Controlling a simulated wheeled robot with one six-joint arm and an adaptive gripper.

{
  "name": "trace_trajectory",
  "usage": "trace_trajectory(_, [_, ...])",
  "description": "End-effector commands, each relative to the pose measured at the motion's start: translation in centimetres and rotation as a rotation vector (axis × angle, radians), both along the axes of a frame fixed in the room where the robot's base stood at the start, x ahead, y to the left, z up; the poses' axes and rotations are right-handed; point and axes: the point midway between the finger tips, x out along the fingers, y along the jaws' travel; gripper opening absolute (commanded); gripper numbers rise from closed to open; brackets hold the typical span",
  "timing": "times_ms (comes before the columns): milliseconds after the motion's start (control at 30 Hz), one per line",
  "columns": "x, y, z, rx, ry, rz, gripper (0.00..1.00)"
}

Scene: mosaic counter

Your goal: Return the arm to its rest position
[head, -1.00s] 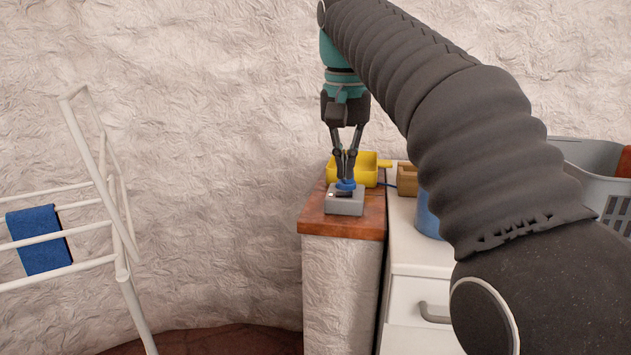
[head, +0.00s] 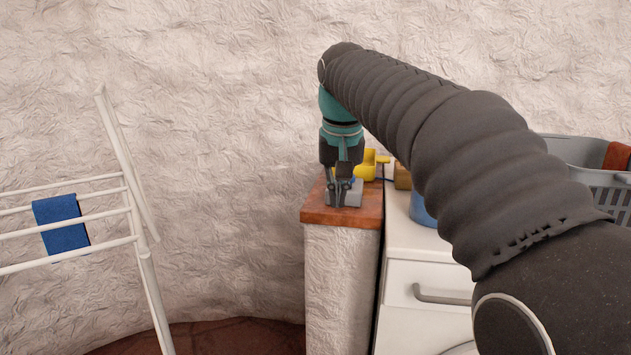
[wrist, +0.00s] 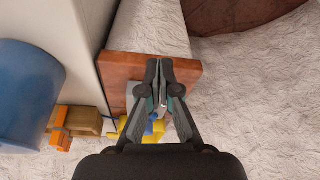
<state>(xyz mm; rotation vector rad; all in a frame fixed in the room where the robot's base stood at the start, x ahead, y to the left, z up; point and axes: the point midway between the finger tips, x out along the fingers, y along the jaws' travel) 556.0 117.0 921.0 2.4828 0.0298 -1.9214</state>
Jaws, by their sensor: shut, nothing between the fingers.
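My gripper (head: 341,194) hangs pointing down in front of the grey box (head: 352,198) on the counter's wooden top. Its fingers are together with nothing between them. In the wrist view my gripper (wrist: 159,75) shows shut over the wooden top (wrist: 182,68), its tips near the edge. My arm crosses the head view from the lower right and bends down at the teal wrist. My fingers hide part of the grey box.
A blue container (wrist: 27,95) stands on the white unit (head: 407,250) to the right, with a grey basket (head: 600,185) beyond. A white drying rack (head: 110,215) with a blue cloth (head: 61,224) stands left.

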Motion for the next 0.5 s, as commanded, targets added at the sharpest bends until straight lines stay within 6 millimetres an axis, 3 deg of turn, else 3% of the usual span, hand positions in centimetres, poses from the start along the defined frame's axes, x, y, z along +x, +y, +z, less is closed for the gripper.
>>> trace_trajectory(267, [-3.6, -2.1, -5.7, -0.003, -0.044, 0.077, 0.00])
trace_trajectory(500, [-9.9, -5.2, -11.4, -0.004, -0.098, 0.108, 0.00])
